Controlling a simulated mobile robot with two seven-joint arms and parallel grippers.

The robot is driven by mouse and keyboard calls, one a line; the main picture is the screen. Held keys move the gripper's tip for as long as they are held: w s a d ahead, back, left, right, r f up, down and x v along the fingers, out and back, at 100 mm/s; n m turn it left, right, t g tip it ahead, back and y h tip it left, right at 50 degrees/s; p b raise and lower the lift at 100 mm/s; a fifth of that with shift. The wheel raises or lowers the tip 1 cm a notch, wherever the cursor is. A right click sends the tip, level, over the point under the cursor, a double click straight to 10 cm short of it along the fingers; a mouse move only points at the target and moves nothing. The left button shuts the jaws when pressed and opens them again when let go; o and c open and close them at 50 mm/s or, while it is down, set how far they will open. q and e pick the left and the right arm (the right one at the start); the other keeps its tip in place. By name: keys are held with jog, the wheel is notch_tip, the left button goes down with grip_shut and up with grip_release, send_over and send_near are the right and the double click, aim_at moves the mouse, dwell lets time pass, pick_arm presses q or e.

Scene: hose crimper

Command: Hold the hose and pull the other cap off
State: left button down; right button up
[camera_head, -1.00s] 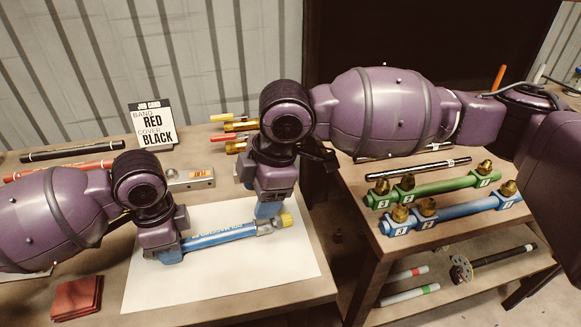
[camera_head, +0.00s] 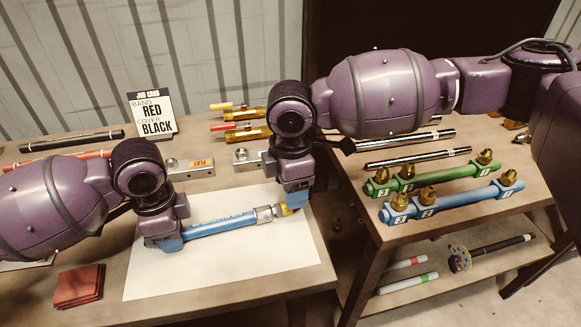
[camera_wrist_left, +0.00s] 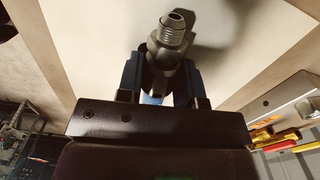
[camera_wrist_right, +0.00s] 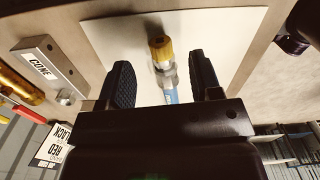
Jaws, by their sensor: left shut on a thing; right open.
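The blue hose (camera_head: 222,224) lies along the white mat (camera_head: 230,270). Its right end has a metal fitting with a yellow cap (camera_head: 284,210), also seen in the right wrist view (camera_wrist_right: 160,46). My left gripper (camera_head: 168,247) is shut on the hose's left end; the left wrist view shows a bare threaded metal fitting (camera_wrist_left: 172,32) there, without a cap. My right gripper (camera_head: 292,207) is open above the right end. In the right wrist view its two fingers (camera_wrist_right: 162,82) stand apart on either side of the capped end, apparently not touching it.
A red cloth stack (camera_head: 78,287) lies at the front left. The job card (camera_head: 152,115), a PLUG block (camera_head: 190,167) and a CONE block (camera_head: 247,158) stand behind the mat. A second table at right holds green (camera_head: 430,181) and blue (camera_head: 450,203) racks with brass fittings.

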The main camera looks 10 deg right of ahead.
jog(key=shift+f, duration=2.55)
grip_shut()
